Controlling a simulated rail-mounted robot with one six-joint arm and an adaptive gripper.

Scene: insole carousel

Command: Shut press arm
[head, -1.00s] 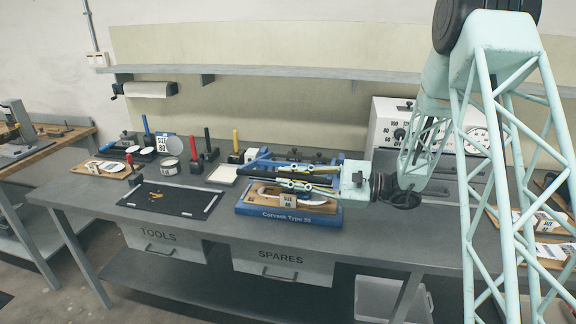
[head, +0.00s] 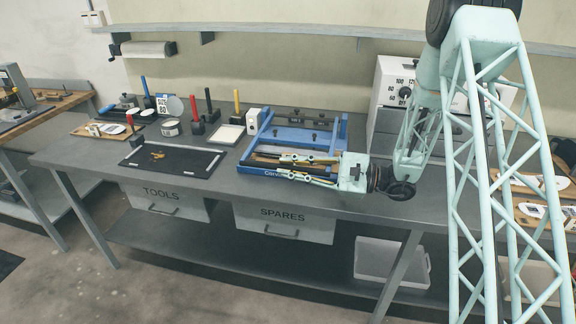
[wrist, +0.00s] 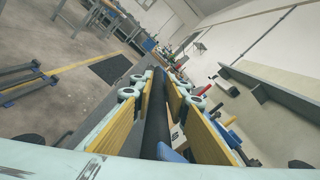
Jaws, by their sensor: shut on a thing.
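The blue press (head: 263,167) stands on the bench near the middle in the head view, its front label partly covered. Its blue press arm (head: 292,135) lies low and nearly flat over the base, with a crossbar carrying dark knobs. My gripper (head: 281,167) reaches in from the right at the press's front edge. In the wrist view, its yellow-padded fingers (wrist: 160,92) are shut around a dark round bar (wrist: 157,125), the press arm's handle. Blue parts (wrist: 172,155) show just below it. My fingers hide much of the base's front and whatever lies inside.
A black mat (head: 172,160) with a pale edge lies left of the press, with a white tray (head: 227,134) behind it. A white control box (head: 390,90) stands at right. Bench front is clear.

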